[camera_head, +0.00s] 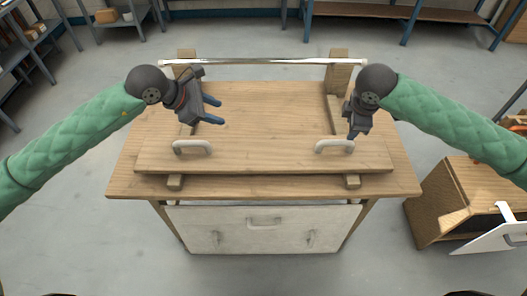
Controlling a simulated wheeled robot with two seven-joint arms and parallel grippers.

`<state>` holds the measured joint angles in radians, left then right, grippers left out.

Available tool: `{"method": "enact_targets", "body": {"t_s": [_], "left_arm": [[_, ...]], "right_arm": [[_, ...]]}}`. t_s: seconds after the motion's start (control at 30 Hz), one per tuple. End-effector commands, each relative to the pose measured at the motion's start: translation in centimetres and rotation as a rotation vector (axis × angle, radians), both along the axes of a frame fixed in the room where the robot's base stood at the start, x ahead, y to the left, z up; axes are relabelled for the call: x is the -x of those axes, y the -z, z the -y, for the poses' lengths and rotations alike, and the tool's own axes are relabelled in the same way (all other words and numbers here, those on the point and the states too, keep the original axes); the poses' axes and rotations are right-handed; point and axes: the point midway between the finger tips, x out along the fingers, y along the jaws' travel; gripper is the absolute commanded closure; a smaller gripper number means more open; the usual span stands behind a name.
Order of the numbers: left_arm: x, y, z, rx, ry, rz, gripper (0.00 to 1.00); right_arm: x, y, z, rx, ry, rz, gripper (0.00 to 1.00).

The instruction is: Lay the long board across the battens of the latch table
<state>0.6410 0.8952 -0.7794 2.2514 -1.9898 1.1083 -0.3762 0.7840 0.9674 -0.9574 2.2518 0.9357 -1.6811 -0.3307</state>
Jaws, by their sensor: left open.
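The long board (264,156) is light wood with a white handle near each end: a left handle (192,147) and a right handle (335,146). It lies crosswise over the front part of the latch table (125,185).
Two wooden posts, left (187,61) and right (338,80), stand at the table's back with a shiny metal bar (265,61) across them. A white panel (262,229) is under the table front. A wooden cabinet (447,205) with an open white front stands at right.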

Motion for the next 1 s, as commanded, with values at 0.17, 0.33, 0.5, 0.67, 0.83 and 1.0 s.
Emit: {"method": "enact_targets", "body": {"t_s": [0.17, 0.33, 0.5, 0.67, 0.83, 1.0], "left_arm": [[0.0, 3.2, -5.2, -0.331, -0.008, -0.018, 0.57], [1.0, 4.6, -9.5, -0.573, -0.002, -0.073, 0.57], [2.2, 5.0, -11.6, -0.692, 0.028, -0.131, 0.57], [2.4, 5.1, -11.8, -0.713, 0.057, -0.132, 0.57], [2.4, 5.1, -11.8, -0.712, 0.058, -0.131, 0.57], [2.3, 5.5, -11.8, -0.712, 0.057, -0.131, 0.57]], "right_arm": [[0.8, 0.3, -0.4, -0.013, -0.055, -0.052, 0.58], [1.2, 0.4, -0.7, -0.016, -0.107, -0.078, 0.58], [1.3, 0.4, -0.7, -0.008, -0.141, -0.079, 0.58], [1.2, 0.4, -0.7, -0.002, -0.167, -0.079, 0.58], [1.2, 0.4, -0.7, -0.002, -0.167, -0.079, 0.58], [1.2, 0.9, -0.7, -0.001, -0.167, -0.08, 0.58]]}}
